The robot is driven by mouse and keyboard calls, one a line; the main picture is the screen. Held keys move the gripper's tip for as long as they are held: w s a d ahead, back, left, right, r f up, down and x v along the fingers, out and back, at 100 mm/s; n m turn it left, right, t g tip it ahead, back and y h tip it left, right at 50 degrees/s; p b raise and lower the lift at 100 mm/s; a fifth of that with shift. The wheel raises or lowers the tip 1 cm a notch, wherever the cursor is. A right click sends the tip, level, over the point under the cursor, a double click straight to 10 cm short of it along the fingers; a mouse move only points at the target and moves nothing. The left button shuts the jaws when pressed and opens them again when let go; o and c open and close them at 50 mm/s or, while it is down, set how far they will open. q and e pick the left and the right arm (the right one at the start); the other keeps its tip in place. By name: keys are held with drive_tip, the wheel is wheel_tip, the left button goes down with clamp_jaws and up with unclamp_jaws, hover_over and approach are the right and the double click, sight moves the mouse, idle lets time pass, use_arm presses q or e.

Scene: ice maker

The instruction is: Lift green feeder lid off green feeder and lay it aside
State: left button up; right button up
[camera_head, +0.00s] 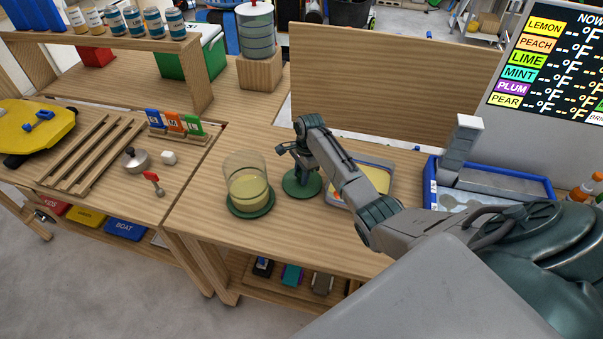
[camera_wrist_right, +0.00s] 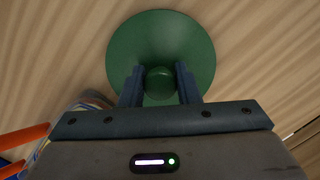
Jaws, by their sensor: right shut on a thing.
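The green feeder lid (camera_head: 302,186) is a round green disc at or just above the wooden table, right of the feeder. I cannot tell whether it touches the table. My right gripper (camera_head: 297,158) is above it; the right wrist view shows its fingers (camera_wrist_right: 160,78) shut on the round knob of the lid (camera_wrist_right: 160,35). The green feeder (camera_head: 247,177) is a clear cylinder on a green base, open at the top, with yellowish contents. It stands upright, apart from the lid. My left gripper is not in view.
A tray with yellow contents (camera_head: 377,180) lies right of the lid, partly behind my right arm. A blue-rimmed tray (camera_head: 431,186) is further right. A wooden panel (camera_head: 390,80) stands at the back. Bare table lies in front of the feeder.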

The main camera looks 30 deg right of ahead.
drive_tip(key=o, duration=1.2)
drive_tip(key=shift+c, duration=0.2)
drive_tip(key=r+b, duration=0.1)
drive_tip(key=r, duration=0.2)
drive_tip(key=d+r, duration=0.1)
drive_tip(key=r, duration=0.2)
drive_tip(key=r+b, duration=0.1)
drive_tip(key=r, duration=0.2)
drive_tip(key=shift+d+r+b, duration=0.1)
drive_tip(key=shift+d+b, duration=0.1)
drive_tip(key=shift+b, duration=0.1)
drive_tip(key=shift+r, duration=0.7)
